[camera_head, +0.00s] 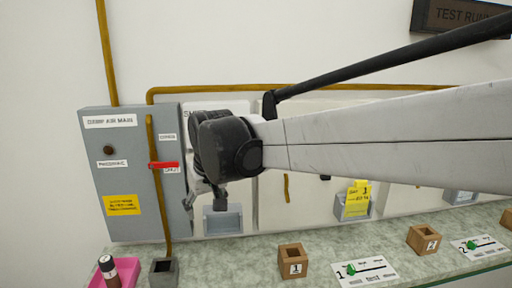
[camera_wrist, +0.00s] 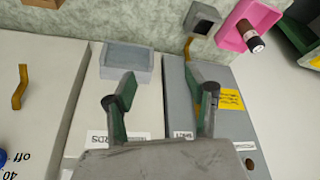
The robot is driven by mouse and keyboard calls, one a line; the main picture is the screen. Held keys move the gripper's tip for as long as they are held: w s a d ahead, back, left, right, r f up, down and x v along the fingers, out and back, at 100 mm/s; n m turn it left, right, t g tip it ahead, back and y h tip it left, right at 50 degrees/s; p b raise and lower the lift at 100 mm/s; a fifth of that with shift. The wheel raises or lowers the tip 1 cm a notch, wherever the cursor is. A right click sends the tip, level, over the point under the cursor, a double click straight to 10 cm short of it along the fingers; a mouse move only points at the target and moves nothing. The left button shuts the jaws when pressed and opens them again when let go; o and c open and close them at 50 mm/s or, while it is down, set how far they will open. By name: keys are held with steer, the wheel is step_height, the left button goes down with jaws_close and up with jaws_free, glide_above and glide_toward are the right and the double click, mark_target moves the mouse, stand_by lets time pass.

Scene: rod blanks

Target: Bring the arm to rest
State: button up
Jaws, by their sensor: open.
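My gripper (camera_head: 203,194) hangs below the black wrist joint of my arm, in front of the wall panels. In the head view it is partly hidden by the wrist. In the wrist view my gripper (camera_wrist: 166,93) has its two fingers spread apart with nothing between them. A grey open tray (camera_head: 222,220) is close to it in the head view. The tray also shows beyond the left finger in the wrist view (camera_wrist: 127,75); I see nothing in it. My arm reaches in from the right, raised above the counter.
A grey air-main cabinet (camera_head: 122,165) with a red lever (camera_head: 163,165) stands at left. The counter (camera_head: 225,265) bears a pink tray (camera_head: 133,270) holding a dark capped rod, a grey socket block (camera_head: 163,272), and wooden blocks (camera_head: 292,262). A yellow-tagged bin (camera_head: 352,208) is at right.

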steer(key=s+d+m, duration=0.2)
steer(key=s+d, duration=0.2)
steer(key=d, duration=0.7)
steer(key=s+d+f+m+t+h, duration=0.1)
steer(key=s+d+f+m, duration=0.1)
steer(key=s+d, duration=0.6)
steer(key=s+d+f+m+t+h, duration=0.1)
steer(key=s+d+f, duration=0.4)
steer(key=d, duration=0.8)
steer(key=s+m+t, duration=0.1)
steer(key=s, duration=0.2)
steer(key=shift+s+d+m, duration=0.3)
steer(key=shift+s+d, duration=0.05)
steer(key=shift+s, duration=0.05)
